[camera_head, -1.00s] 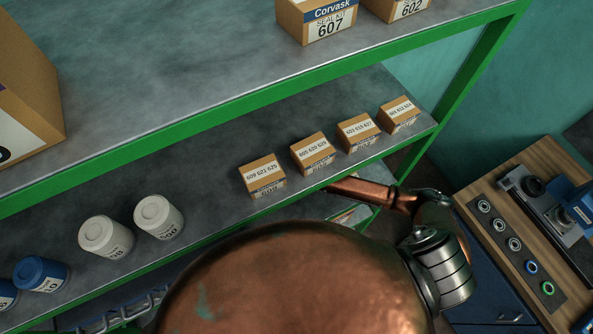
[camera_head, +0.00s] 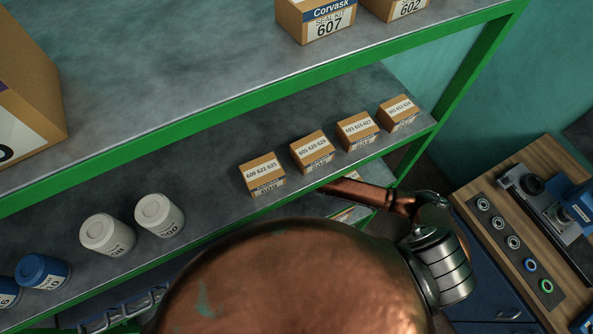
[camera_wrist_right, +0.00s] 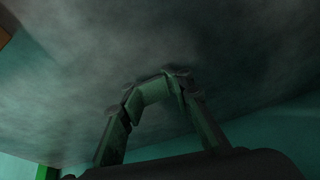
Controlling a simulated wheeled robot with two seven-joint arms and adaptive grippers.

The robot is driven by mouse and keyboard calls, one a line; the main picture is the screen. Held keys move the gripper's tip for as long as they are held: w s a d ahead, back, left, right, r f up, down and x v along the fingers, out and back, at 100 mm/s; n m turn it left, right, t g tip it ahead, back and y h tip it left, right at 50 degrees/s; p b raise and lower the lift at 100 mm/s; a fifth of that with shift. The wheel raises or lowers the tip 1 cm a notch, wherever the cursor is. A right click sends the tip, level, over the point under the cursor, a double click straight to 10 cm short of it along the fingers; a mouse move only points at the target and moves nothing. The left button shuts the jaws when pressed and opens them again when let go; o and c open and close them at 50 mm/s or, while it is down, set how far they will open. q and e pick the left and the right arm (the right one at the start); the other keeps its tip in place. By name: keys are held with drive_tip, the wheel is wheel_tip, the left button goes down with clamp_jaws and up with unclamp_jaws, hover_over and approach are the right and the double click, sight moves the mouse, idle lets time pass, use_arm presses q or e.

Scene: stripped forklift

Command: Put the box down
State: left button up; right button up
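Small brown cardboard boxes with number labels stand in a row on the middle shelf (camera_head: 215,207) in the head view: the left one (camera_head: 263,174), a second (camera_head: 312,153), a third (camera_head: 357,132) and the right one (camera_head: 399,113). My copper right arm reaches under the front edge of that shelf, and its gripper is hidden there. In the right wrist view my right gripper (camera_wrist_right: 155,85) shows two dark green fingers leaning together under a grey surface. No box shows between them; whether they touch is unclear. My left gripper is out of view.
Larger boxes stand on the upper shelf (camera_head: 200,60), including one marked 607 (camera_head: 316,20). White tubs (camera_head: 159,215) and blue tubs (camera_head: 41,271) stand on the middle shelf. Green shelf edges and a post bound the space. A wooden bench (camera_head: 500,190) is at right.

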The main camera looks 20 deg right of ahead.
drive_tip(key=o, duration=2.2)
drive_tip(key=shift+r, duration=0.15)
drive_tip(key=shift+r, duration=0.35)
drive_tip(key=s+d, duration=0.1)
drive_tip(key=s, duration=0.3)
drive_tip(key=s+d+r+b, duration=0.1)
drive_tip(key=s+d, duration=0.1)
drive_tip(key=s, duration=0.1)
drive_tip(key=s+d+b, duration=0.1)
drive_tip(key=s, duration=0.3)
drive_tip(key=shift+s+d+r, duration=0.2)
drive_tip(key=shift+s+d, duration=0.1)
drive_tip(key=shift+d, duration=0.05)
drive_tip(key=shift+o, duration=0.2)
clamp_jaws()
